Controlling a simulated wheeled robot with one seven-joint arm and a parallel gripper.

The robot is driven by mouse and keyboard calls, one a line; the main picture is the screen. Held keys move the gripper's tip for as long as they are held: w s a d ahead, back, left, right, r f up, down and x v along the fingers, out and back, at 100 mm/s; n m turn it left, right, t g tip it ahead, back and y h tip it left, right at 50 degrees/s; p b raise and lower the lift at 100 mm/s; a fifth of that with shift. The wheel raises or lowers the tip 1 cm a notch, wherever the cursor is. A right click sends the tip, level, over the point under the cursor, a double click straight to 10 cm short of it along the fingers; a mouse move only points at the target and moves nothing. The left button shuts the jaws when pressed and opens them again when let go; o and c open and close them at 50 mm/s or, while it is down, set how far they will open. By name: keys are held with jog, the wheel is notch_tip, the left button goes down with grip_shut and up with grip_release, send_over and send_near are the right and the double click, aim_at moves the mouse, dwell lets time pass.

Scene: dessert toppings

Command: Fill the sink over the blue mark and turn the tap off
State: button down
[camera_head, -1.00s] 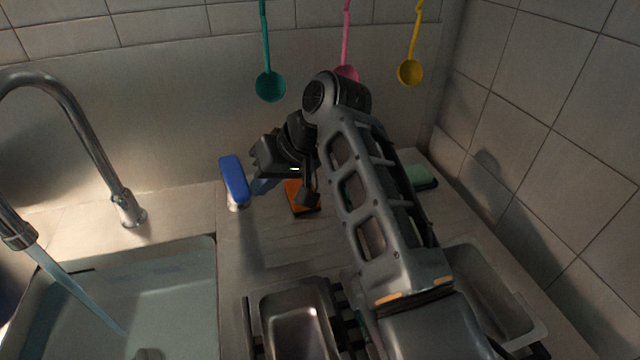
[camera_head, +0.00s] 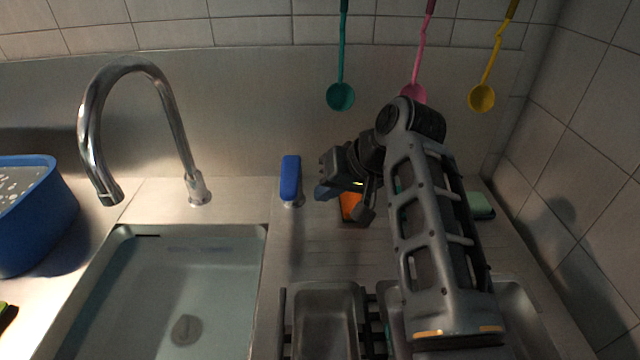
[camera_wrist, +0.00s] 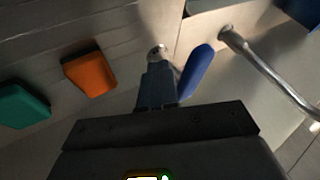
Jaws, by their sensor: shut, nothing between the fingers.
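The chrome tap (camera_head: 135,75) arches over the sink (camera_head: 262,262) at the left, and no stream shows from its spout. Water (camera_head: 170,285) stands in the sink, with the drain visible through it. I cannot make out a blue mark on the sink wall. The blue tap handle (camera_head: 290,178) stands upright on a metal base right of the tap. My gripper (camera_head: 322,191) is shut and empty, just right of the handle. In the wrist view its fingers (camera_wrist: 156,88) lie close beside the blue handle (camera_wrist: 196,72); I cannot tell whether they touch.
Metal trays (camera_head: 327,290) stand in front. A blue tub (camera_head: 35,225) stands left of the sink. Teal, pink and yellow ladles hang above.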

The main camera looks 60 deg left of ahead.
jog(key=b+v, duration=0.1)
jog(key=v, duration=0.9)
jog(key=shift+w+d, duration=0.25)
jog(key=shift+d, duration=0.15)
